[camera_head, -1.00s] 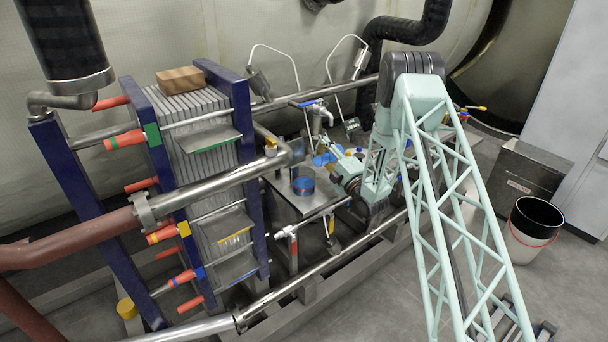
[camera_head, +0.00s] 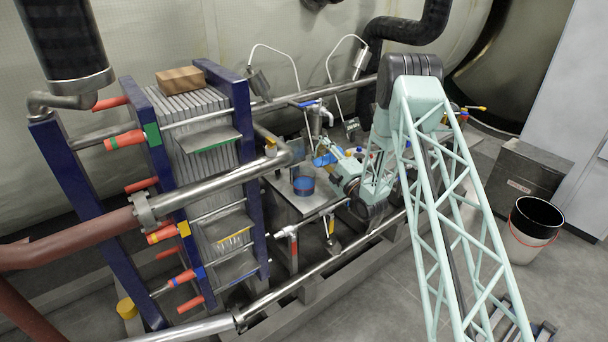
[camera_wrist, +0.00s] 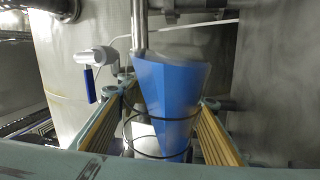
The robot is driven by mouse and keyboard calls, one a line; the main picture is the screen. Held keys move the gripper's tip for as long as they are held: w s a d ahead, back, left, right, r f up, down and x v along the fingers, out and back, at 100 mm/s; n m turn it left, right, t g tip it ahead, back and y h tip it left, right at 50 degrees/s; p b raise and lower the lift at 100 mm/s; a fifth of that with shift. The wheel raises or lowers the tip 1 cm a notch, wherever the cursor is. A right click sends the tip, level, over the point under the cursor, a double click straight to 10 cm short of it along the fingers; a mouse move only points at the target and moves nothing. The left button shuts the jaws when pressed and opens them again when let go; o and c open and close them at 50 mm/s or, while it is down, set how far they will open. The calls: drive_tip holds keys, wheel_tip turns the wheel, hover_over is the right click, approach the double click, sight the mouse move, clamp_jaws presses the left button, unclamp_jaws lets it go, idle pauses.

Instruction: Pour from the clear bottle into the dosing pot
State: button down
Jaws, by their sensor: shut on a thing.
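In the wrist view my gripper (camera_wrist: 157,130) has its two wood-coloured finger pads closed on a see-through object with thin dark rings, which looks like the clear bottle (camera_wrist: 128,133). A blue tapering, faceted shape (camera_wrist: 170,88) shows within or behind those rings; I cannot tell which. In the head view my gripper (camera_head: 335,166) is over the right part of a small metal table, and my arm hides much of it and what it holds.
The metal table (camera_head: 283,187) lies between a plate stack with blue frames (camera_head: 245,130) and my arm. Steel pipes (camera_head: 345,258) run along its front. A tap with a blue handle (camera_head: 314,112) stands behind.

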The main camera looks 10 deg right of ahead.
drive_tip(key=shift+w+d+f+m+g+h, duration=0.1)
drive_tip(key=shift+d+f+m+g+h, duration=0.4)
drive_tip(key=shift+m, duration=2.45)
drive_tip(key=shift+w+a+f+m+t+h, duration=0.15)
drive_tip(key=shift+m+h, duration=0.7)
drive_tip(key=shift+m, duration=2.05)
drive_tip(key=shift+w+d+f+m+g+h, duration=0.1)
drive_tip(key=shift+d+f+m+g+h, duration=0.4)
drive_tip(key=shift+m, duration=2.45)
drive_tip(key=shift+a+t, duration=0.25)
drive_tip(key=shift+r, duration=0.1)
